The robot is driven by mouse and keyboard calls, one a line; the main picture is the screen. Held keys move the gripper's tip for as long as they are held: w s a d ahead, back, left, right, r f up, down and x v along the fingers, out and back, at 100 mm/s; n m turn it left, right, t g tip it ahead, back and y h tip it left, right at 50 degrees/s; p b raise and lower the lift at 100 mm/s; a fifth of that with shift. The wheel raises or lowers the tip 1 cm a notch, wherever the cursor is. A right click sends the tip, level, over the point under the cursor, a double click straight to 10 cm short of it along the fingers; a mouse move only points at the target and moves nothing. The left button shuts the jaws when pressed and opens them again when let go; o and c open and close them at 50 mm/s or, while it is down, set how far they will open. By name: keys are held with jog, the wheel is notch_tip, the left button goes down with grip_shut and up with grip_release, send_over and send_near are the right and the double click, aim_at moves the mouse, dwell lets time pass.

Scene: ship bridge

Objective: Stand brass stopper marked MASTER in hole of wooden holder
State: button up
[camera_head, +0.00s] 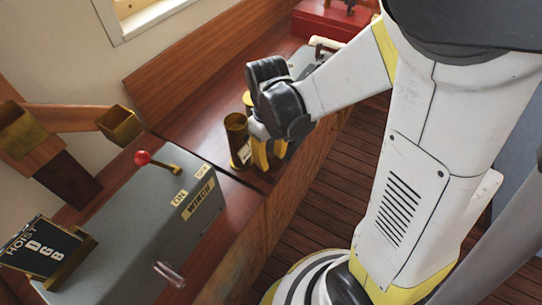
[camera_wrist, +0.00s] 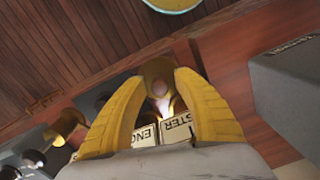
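My gripper (camera_head: 268,165) points down over the wooden bench, right beside an upright brass cylinder (camera_head: 237,138) with a pale label. In the wrist view its yellow fingers (camera_wrist: 165,82) stand apart at their bases and lean inward. A brownish, shiny round thing (camera_wrist: 158,72) shows between the fingertips; I cannot tell whether they touch it. Between the fingers is a cream label ending in "STER" (camera_wrist: 176,128), and left of it another starting "ENG" (camera_wrist: 145,135). Which brass piece each label belongs to is partly hidden by the fingers. I cannot make out the wooden holder or its hole.
A grey winch box (camera_head: 140,225) with a red-knobbed lever (camera_head: 143,158) stands at left front. A black HOIST sign (camera_head: 40,248) and wood-mounted brass cups (camera_head: 118,124) are further left. A red box (camera_head: 325,22) is at the back. A brass piece (camera_wrist: 66,125) lies left of the fingers.

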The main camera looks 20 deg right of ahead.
notch_tip(320, 180, up, 12)
jog(key=shift+w, duration=0.35)
dwell(0.5)
